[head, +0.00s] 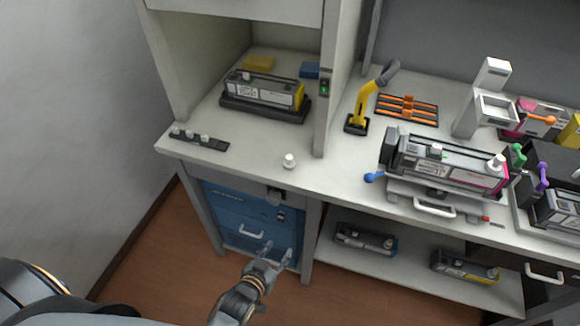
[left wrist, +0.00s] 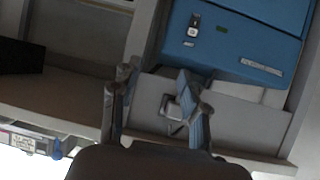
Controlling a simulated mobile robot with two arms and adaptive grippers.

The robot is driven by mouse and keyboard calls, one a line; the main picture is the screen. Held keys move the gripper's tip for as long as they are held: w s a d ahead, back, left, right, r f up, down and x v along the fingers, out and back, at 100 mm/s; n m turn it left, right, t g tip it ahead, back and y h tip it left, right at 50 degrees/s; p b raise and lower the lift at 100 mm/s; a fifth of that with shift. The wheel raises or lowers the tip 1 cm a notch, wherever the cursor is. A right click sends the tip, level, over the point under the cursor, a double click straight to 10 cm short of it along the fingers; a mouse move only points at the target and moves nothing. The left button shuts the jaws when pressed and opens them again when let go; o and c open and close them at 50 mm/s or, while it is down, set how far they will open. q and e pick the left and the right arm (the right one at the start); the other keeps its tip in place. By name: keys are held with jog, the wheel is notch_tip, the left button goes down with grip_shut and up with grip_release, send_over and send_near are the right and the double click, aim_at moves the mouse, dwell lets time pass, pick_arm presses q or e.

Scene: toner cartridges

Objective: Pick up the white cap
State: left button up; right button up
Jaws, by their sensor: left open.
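A small white cap (head: 289,161) stands alone near the front edge of the light counter (head: 255,165), left of centre in the head view. More small white caps sit in a dark strip holder (head: 200,139) at the counter's left end. My left gripper (head: 277,254) is open and empty, in front of the blue cabinet and lower than the counter top. Its spread fingers also show in the left wrist view (left wrist: 157,84), where no cap is visible. My right gripper is not in view.
A toner cartridge (head: 265,90) lies in a black tray inside the hood. Another cartridge (head: 450,163) rests on a stand at the right. The blue cabinet (head: 235,215) stands under the counter, and a lower shelf (head: 420,280) holds two cartridges. The counter around the lone cap is clear.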

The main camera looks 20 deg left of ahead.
pick_arm(q)
jog(key=w+a+r+t, duration=0.2)
jog(key=w+r+t, duration=0.15)
jog(key=r, duration=0.95)
jog(key=n+t, duration=0.1)
jog(key=t, duration=0.1)
send_near(288, 160)
jog(key=shift+y, duration=0.4)
jog(key=w, duration=0.5)
jog(key=shift+d+r, duration=0.1)
jog(key=shift+d, duration=0.1)
jog(key=w, duration=0.1)
jog(key=w+p, duration=0.1)
jog(key=w, duration=0.3)
jog(key=shift+w+d+f, duration=0.2)
jog(key=shift+f, duration=0.05)
jog(key=shift+w+f, duration=0.1)
jog(key=shift+w, duration=0.3)
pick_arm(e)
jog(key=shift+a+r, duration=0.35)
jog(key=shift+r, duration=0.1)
pick_arm(q)
jog(key=c, duration=0.7)
jog(key=shift+c, duration=0.9)
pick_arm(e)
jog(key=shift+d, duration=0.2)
